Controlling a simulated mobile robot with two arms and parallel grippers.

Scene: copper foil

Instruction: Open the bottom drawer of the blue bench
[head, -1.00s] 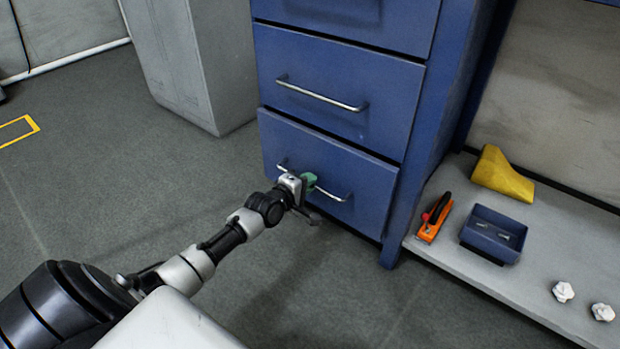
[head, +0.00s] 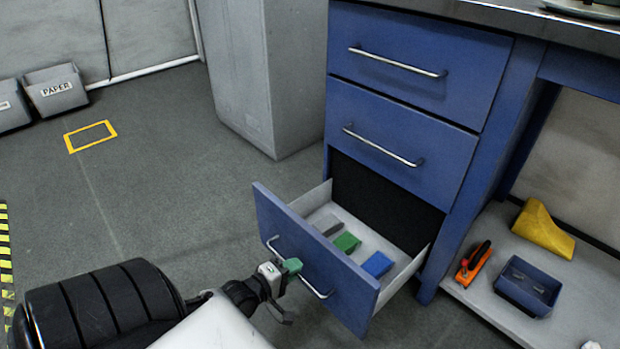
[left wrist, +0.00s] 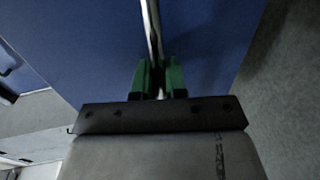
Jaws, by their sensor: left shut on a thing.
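The bottom drawer (head: 313,262) of the blue bench (head: 497,150) stands pulled well out. Its white inside shows, with a grey block (head: 327,224), a green block (head: 347,242) and a blue block (head: 377,264) lying in it. My left gripper (head: 291,267) is at the drawer's front, shut on the metal bar handle (head: 316,290). In the left wrist view the green fingertips (left wrist: 158,78) close around the handle bar (left wrist: 151,30) against the blue drawer face. My right gripper is in neither view.
Two drawers above, the middle one (head: 398,140) and the top one (head: 420,65), are closed. A grey cabinet (head: 275,75) stands behind left. An orange tool (head: 473,263), a blue tray (head: 507,294) and a yellow wedge (head: 543,230) lie on the low shelf at right.

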